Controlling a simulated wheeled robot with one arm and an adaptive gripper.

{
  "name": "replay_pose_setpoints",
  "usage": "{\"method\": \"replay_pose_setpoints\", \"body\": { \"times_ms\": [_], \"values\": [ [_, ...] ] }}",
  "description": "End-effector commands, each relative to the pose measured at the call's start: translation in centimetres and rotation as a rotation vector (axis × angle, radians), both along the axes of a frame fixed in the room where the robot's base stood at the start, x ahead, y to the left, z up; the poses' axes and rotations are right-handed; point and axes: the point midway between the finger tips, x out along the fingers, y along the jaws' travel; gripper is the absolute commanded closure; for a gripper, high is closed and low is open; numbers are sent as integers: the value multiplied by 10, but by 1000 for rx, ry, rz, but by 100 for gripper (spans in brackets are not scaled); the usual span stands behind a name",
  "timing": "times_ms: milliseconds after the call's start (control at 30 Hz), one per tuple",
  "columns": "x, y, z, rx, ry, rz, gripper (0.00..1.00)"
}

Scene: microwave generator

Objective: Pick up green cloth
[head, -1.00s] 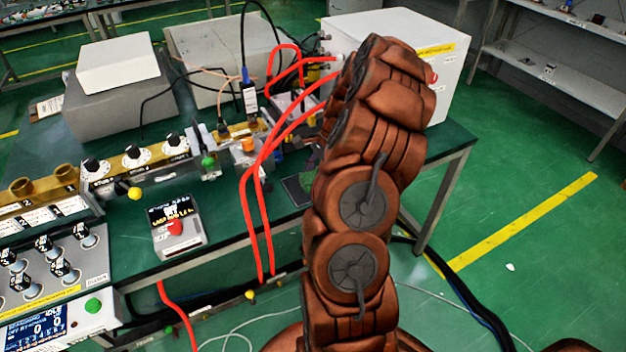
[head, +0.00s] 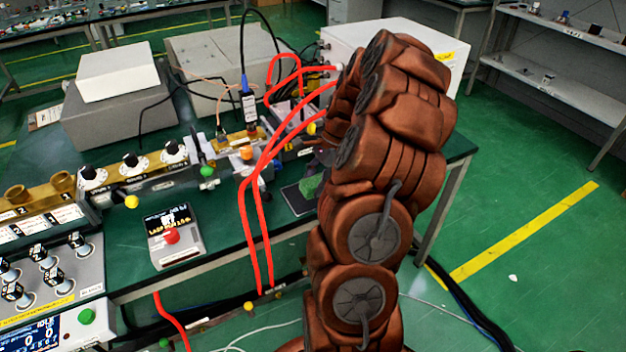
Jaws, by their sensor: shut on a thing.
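The green cloth (head: 311,186) shows as a small crumpled patch just left of my arm, over a dark flat pad on the green tabletop. My gripper (head: 323,165) is mostly hidden behind my own arm; only a dark bit of it shows, just above the cloth. It is shut on the cloth. The fingertips are not clear, and I cannot tell whether the cloth is still touching the pad.
Red hoses (head: 248,215) loop close to the left of the cloth. A white box (head: 345,45) stands behind my arm. A small device with a red button (head: 172,236) sits front left. Control panels with knobs (head: 131,172) line the left. The floor at right is open.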

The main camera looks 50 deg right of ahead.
Motion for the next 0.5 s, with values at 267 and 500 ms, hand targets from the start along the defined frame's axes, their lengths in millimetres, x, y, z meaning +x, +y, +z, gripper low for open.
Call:
{"method": "replay_pose_setpoints", "body": {
  "times_ms": [267,500],
  "values": [
    [-35,27,3,0,-1,1,70],
    [-69,53,7,0,-1,0,70]
  ]
}}
